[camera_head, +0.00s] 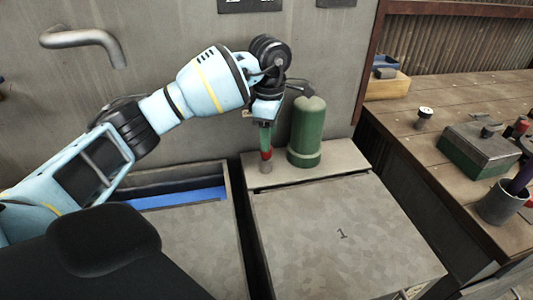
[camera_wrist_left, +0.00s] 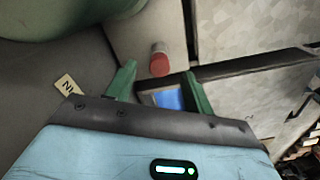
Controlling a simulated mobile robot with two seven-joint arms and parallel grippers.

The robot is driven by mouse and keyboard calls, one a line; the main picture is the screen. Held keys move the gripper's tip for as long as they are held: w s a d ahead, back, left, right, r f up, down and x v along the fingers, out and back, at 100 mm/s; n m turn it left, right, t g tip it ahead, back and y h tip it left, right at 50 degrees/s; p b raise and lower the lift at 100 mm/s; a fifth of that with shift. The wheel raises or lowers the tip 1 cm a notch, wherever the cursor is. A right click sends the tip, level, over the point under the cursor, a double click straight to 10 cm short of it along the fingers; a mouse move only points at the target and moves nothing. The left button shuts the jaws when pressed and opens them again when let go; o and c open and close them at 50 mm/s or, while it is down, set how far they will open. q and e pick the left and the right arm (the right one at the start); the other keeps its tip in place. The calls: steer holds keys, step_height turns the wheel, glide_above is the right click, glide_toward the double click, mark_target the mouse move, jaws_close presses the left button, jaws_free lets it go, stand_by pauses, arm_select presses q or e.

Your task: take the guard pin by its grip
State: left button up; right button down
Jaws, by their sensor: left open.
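The guard pin, with a red grip (camera_head: 267,154) and a grey metal lower part, stands upright on the ledge behind the box lid marked 1. Its red end also shows in the left wrist view (camera_wrist_left: 159,65), between the two finger lines. My left gripper (camera_head: 266,143) points down directly over the pin, its green fingers at the height of the red grip. In the left wrist view the green fingers (camera_wrist_left: 160,72) are apart, with a gap on both sides of the red end. They are not closed on it. My right gripper is not in view.
A green domed cylinder (camera_head: 307,132) stands close to the right of the gripper. The numbered lid (camera_head: 340,235) lies in front. An open bin with a blue inside (camera_head: 180,199) is at left. A wooden bench (camera_head: 450,100) with a grey-green box (camera_head: 478,150) is at right.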

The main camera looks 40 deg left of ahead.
arm_select(q)
steer(key=f, duration=0.5)
steer(key=shift+s+a, duration=0.1)
steer(key=shift+a, duration=0.15)
steer(key=c, duration=1.1)
steer(key=shift+r, duration=0.15)
step_height(320, 180, up, 10)
steer(key=shift+f, duration=0.1)
